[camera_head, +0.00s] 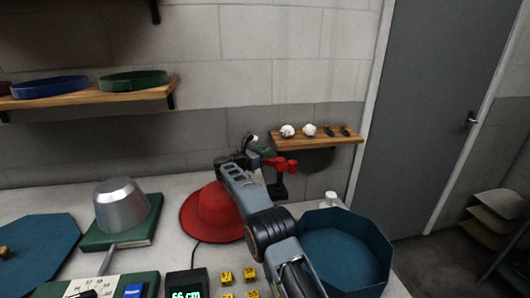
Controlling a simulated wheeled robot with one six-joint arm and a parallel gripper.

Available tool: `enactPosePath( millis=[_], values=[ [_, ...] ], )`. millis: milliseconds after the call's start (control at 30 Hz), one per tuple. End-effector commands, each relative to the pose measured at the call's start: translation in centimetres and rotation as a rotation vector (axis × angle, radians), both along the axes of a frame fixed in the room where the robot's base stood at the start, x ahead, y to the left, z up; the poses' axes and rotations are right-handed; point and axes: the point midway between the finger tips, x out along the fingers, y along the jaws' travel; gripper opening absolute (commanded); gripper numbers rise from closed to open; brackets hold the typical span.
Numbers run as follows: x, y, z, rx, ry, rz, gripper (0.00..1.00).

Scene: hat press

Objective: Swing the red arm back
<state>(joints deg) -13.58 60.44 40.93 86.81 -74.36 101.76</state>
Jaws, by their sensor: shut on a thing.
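The red arm (282,164) sits on a dark stand (278,190) at the back of the table, behind my own arm. Its left end is close to my gripper and partly hidden. My gripper (250,146) is at the back of the table, above and behind the red hat (207,212). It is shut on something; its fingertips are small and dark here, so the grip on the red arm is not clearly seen. A small green part (264,151) shows just beside the fingertips.
A silver hat block (120,206) on a green base stands left of the hat. A blue octagonal box (345,255) is at right, with a small white bottle (331,198) behind it. A low wall shelf (335,139) hangs behind the stand. A display (186,284) and yellow buttons (238,278) are in front.

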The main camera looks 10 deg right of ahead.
Motion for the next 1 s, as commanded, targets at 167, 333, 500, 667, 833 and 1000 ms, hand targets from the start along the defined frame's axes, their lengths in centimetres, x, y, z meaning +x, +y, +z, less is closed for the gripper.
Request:
enactPosePath(
  millis=[167,333,500,667,833,1000],
  values=[
    [0.0,-0.1,0.2,-0.002,-0.002,-0.002,0.00],
    [0.0,-0.1,0.2,-0.002,-0.003,-0.001,0.34],
    [0.0,-0.1,0.1,-0.001,-0.002,0.000,0.50],
    [0.0,0.0,0.1,0.000,-0.001,0.000,0.54],
    [-0.1,0.2,0.0,0.000,-0.001,0.001,0.54],
    [-1.1,2.1,-0.1,0.000,-0.002,0.003,0.54]
  ],
)
